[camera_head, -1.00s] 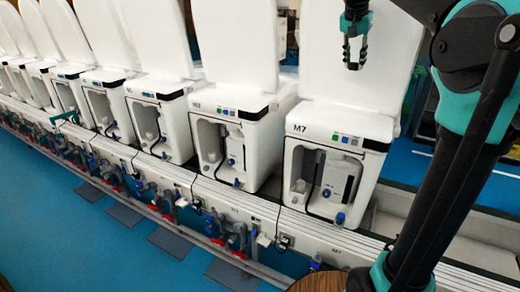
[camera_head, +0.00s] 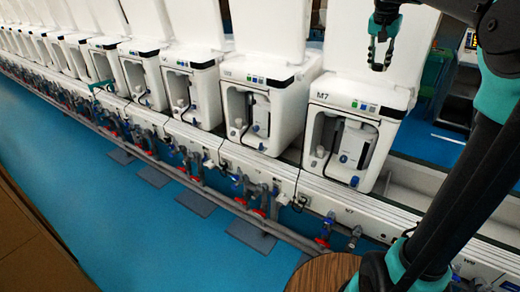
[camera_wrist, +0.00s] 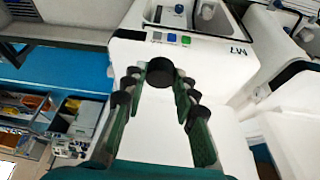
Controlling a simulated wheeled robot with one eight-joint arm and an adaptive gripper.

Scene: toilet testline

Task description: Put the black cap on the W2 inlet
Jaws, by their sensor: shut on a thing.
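My gripper (camera_head: 381,55) hangs high in the head view, in front of the raised white lid above the M7 unit. In the wrist view my gripper (camera_wrist: 160,82) is shut on the black cap (camera_wrist: 160,71), a short dark round piece between the fingertips. In the head view the cap is too small to make out. The W2 inlet cannot be singled out. Blue-and-red valve fittings (camera_head: 325,230) sit along the white rail (camera_head: 345,203) below the toilet units, and the small rail labels are mostly unreadable.
A row of white toilet units, the nearest marked M7 (camera_head: 357,124), runs along the line with lids up. A round wooden surface (camera_head: 322,274) is at the bottom. Shelves with boxes (camera_wrist: 75,120) stand at left in the wrist view.

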